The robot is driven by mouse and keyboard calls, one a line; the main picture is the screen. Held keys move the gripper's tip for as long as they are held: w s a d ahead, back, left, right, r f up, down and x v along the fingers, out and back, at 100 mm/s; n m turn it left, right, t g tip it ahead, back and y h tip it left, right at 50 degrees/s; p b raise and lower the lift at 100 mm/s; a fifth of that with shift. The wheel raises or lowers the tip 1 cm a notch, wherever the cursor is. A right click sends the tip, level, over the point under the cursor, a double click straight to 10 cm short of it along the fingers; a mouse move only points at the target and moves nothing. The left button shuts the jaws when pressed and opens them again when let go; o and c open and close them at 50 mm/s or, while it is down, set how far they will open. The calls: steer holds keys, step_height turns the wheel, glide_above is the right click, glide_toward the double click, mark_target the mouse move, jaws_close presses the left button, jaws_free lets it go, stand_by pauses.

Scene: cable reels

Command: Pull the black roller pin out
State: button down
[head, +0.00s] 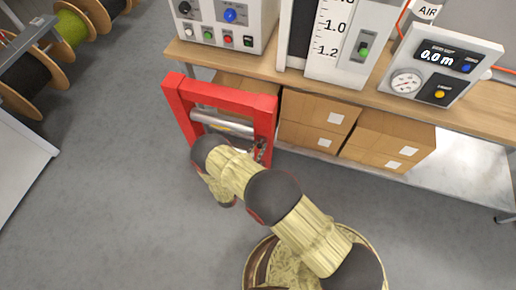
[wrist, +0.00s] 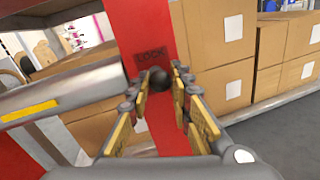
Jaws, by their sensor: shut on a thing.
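The black roller pin (wrist: 157,80) shows as a dark round knob on a red upright, just below the word LOCK. The fingers of my gripper (wrist: 160,90) are on either side of the knob and shut on it. The red frame (head: 222,92) stands on the floor in front of the bench and holds a silver roller (head: 222,124) across it. The roller (wrist: 60,92) also shows at the left in the wrist view, with a yellow band. In the head view my gripper (head: 260,150) is at the frame's right upright, and the pin cannot be made out there.
Cardboard boxes (head: 316,112) stand on the lower shelf behind and right of the frame. The wooden bench (head: 290,72) above carries control units and a gauge panel (head: 440,64). Cable reels (head: 70,28) are at the upper left. The grey floor left of the frame is clear.

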stand_by(0.3)
steer(key=v, duration=0.3)
steer(key=shift+s+d, duration=0.2)
steer(key=shift+s, duration=0.1)
steer(key=c, duration=1.6)
jaws_free()
steer(key=shift+s+a, duration=0.1)
steer(key=v, duration=1.2)
steer(key=shift+f, duration=0.1)
